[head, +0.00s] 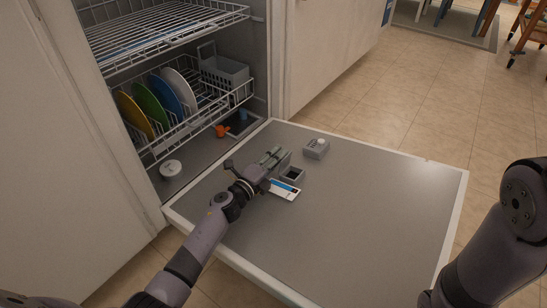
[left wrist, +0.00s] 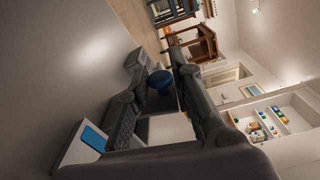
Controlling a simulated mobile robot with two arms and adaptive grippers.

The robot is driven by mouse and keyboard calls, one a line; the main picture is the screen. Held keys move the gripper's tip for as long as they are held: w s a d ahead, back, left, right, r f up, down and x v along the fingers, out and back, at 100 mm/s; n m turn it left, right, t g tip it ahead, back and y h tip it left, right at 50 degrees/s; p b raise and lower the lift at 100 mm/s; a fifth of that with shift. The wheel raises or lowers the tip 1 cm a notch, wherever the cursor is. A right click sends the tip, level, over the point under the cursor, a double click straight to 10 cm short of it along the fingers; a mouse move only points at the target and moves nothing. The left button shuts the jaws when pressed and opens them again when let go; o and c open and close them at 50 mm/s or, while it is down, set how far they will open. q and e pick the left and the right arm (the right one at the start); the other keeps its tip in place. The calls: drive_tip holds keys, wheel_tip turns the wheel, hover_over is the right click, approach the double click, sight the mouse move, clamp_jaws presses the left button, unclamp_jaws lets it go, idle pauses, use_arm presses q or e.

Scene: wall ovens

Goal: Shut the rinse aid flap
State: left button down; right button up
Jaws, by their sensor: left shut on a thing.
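The dispenser sits on the inside of the lowered door (head: 380,215). It has a grey housing with a dark open well (head: 293,174). A white piece with a blue stripe (head: 284,190) lies beside the well, and it also shows in the left wrist view (left wrist: 90,140). My left gripper (head: 273,156) is low over the door at the dispenser and hides part of it. In the left wrist view a round blue piece (left wrist: 160,82) shows between the fingers, which appear closed on it. I cannot clearly tell the rinse aid flap from the housing. My right gripper is outside the frames.
A grey box with a pale knob (head: 316,149) stands on the door beyond the gripper. The lower rack (head: 205,125) holds several coloured plates. A white round cap (head: 171,168) and an orange piece (head: 221,131) lie on the tub floor. The near right of the door is clear.

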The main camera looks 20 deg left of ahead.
use_arm(q)
drive_tip(key=m, duration=0.2)
drive_tip(key=d+m, duration=0.1)
drive_tip(key=shift+s+d+m+b, duration=0.2)
drive_tip(key=shift+s+m+b, duration=0.1)
drive_tip(key=shift+m+b, duration=0.1)
drive_tip(key=m, duration=0.1)
drive_tip(key=d+m, duration=0.1)
drive_tip(key=shift+s+f+m+b, duration=0.1)
drive_tip(key=shift+s+m+b, duration=0.1)
drive_tip(key=shift+m+b, duration=0.15)
drive_tip(key=m, duration=0.1)
drive_tip(key=d+m+b, duration=0.1)
drive_tip(key=m, duration=0.2)
drive_tip(key=shift+s+d+f+m+b, duration=0.3)
drive_tip(key=shift+d+f+m, duration=0.05)
drive_tip(key=shift+d, duration=0.05)
drive_tip(key=shift+s+d+f+m, duration=0.1)
drive_tip(key=shift+d+f+m, duration=0.1)
drive_tip(key=shift+m, duration=0.7)
drive_tip(key=c, duration=1.6)
unclamp_jaws()
drive_tip(key=shift+o, duration=0.7)
drive_tip(key=shift+d+b, duration=0.1)
drive_tip(key=shift+b, duration=0.2)
drive_tip(key=shift+s, duration=0.1)
